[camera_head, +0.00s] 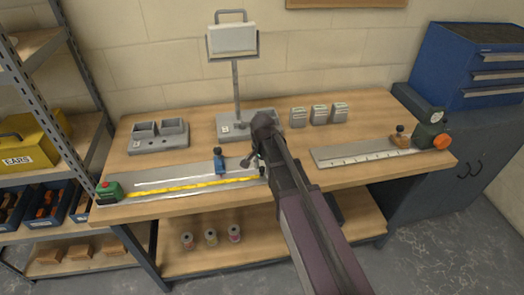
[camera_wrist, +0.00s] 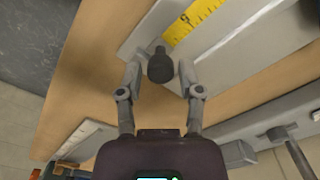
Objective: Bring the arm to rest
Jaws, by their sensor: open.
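My gripper (camera_head: 256,160) is over the middle of the workbench (camera_head: 300,185), at the right end of a grey board with a yellow tape on it. My arm reaches in from the bottom of the head view. In the wrist view my gripper (camera_wrist: 160,68) has its two fingers spread apart. A dark round-ended knob (camera_wrist: 160,66) shows between the fingertips, with a gap on each side, near the end of the yellow tape (camera_wrist: 190,20). In the head view my gripper hides the knob.
The grey board (camera_head: 235,191) carries a green tape measure (camera_head: 110,192) and a blue piece (camera_head: 219,160). A ruled plate (camera_head: 350,155) lies right. Blue drawers (camera_head: 450,70) stand beyond.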

